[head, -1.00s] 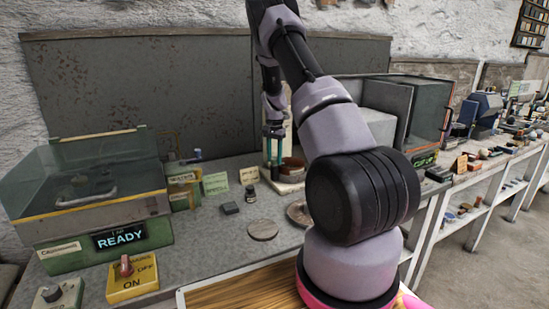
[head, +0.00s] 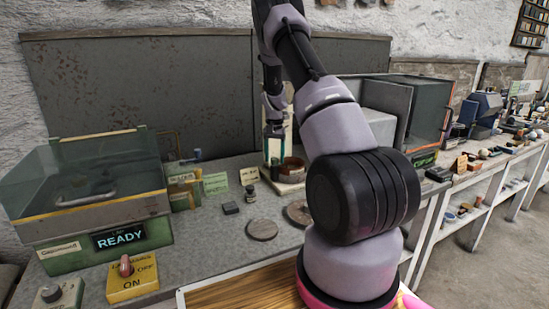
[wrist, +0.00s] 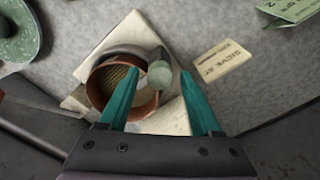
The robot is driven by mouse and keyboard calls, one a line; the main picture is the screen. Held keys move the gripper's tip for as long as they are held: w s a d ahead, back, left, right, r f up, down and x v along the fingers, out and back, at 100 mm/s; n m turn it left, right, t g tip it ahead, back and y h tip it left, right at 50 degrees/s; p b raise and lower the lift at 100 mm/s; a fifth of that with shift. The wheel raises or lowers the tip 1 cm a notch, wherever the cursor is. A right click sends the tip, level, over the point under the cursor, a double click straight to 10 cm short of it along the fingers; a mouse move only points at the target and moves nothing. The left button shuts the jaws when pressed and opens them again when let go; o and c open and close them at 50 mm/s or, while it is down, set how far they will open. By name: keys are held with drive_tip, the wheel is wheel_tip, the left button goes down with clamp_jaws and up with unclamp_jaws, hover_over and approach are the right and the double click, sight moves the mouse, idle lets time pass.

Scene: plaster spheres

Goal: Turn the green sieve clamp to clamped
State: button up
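The sieve (wrist: 97,85) is a round copper-rimmed ring with mesh inside, on a pale square base (wrist: 162,122). Its clamp, a grey-green knob (wrist: 160,74) on a short grey arm, lies at the sieve's right rim in the wrist view. In the head view the clamp (head: 275,167) is a small dark green post left of the brown sieve (head: 292,164). My gripper (wrist: 160,73) has two teal fingers spread apart, one either side of the knob in the picture. I see no contact; the head view shows my gripper (head: 274,158) just above the clamp.
A cream label (wrist: 222,62) lies beside the base. A dark block (head: 231,208), small jar (head: 250,194) and round disc (head: 262,230) sit on the bench in front.

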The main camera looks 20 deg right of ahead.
idle(0.3)
wheel_tip(320, 180, up, 11)
idle(0.5)
wheel_tip(320, 180, up, 14)
drive_tip(key=t+y, duration=0.1)
drive_tip(key=t, duration=0.1)
hover_over(274, 158)
drive_tip(key=s+a, duration=0.6)
drive_tip(key=s, duration=0.2)
drive_tip(key=s+a+r+n+t, duration=0.2)
drive_tip(key=s+a+r, duration=0.3)
drive_tip(key=s+r, duration=0.3)
drive_tip(key=s+a+n+t, duration=0.1)
drive_tip(key=s+a, duration=0.2)
drive_tip(key=s, duration=0.7)
drive_tip(key=s+a+r+n+t+y, duration=0.1)
drive_tip(key=s+a+t, duration=0.1)
drive_tip(key=s, duration=0.9)
drive_tip(key=shift+a+r, duration=0.25)
drive_tip(key=shift+a, duration=0.65)
drive_tip(key=shift+w, duration=0.1)
